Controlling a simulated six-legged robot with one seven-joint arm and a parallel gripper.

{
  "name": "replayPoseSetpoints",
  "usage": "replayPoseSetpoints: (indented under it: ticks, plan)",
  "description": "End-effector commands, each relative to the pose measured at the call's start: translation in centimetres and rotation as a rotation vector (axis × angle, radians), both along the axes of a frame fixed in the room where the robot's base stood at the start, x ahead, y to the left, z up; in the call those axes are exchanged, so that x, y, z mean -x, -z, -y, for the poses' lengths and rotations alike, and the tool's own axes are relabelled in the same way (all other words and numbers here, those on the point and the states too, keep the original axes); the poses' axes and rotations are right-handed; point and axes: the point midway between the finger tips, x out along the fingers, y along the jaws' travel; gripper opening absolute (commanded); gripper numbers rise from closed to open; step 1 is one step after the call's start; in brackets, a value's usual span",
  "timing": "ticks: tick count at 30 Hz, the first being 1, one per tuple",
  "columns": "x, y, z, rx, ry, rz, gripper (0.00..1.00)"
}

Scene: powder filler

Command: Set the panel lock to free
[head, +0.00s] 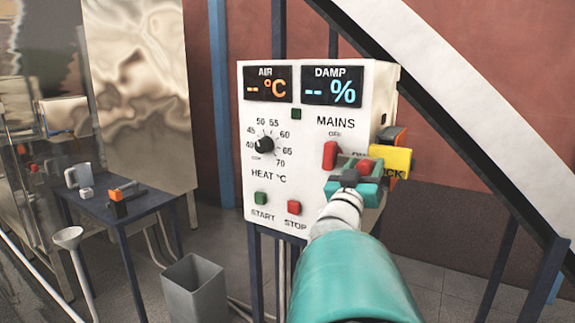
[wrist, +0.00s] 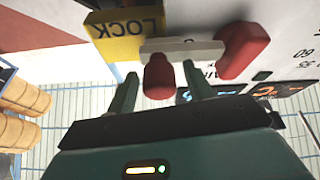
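The white control panel (head: 315,200) stands ahead in the head view. A yellow block marked LOCK (head: 398,160) is at its right edge and shows upside down in the wrist view (wrist: 125,40). In the wrist view a red grip (wrist: 158,77) lies between the fingers of my gripper (wrist: 161,82), beside a pale bar. The fingers are apart, with gaps on both sides of the grip. In the head view my gripper (head: 358,172) covers the mains ON area and hides part of LOCK. A second red piece (head: 330,155) is left of it, seen also in the wrist view (wrist: 242,50).
Start button (head: 260,198), stop button (head: 293,207) and heat knob (head: 264,145) are on the panel's left half. A blue table (head: 115,205) and grey bin (head: 195,287) stand to the left. A slanted white beam (head: 450,105) passes at the right.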

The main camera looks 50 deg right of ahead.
Motion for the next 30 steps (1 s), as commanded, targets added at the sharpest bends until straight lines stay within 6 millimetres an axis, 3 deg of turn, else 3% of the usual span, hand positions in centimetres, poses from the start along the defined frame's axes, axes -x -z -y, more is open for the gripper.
replayPoseSetpoints:
  ticks: [1,6,8,13,20,27,28,30]
  plan:
    - [0.0,0.0,0.0,0.001,0.0,0.0,0.41]
    - [0.0,0.0,0.0,0.0,0.0,0.0,0.08]
    - [0.0,0.0,0.0,0.0,0.0,0.0,0.0]
    - [0.6,0.0,0.2,0.001,0.0,-0.001,0.0]
    - [3.4,0.0,0.8,0.0,0.002,0.0,0.0]
    - [3.6,0.0,0.9,-0.001,0.005,0.001,0.0]
    - [3.6,0.0,0.9,-0.001,0.006,0.001,0.36]
    - [3.6,0.0,0.9,-0.001,0.006,0.001,0.49]
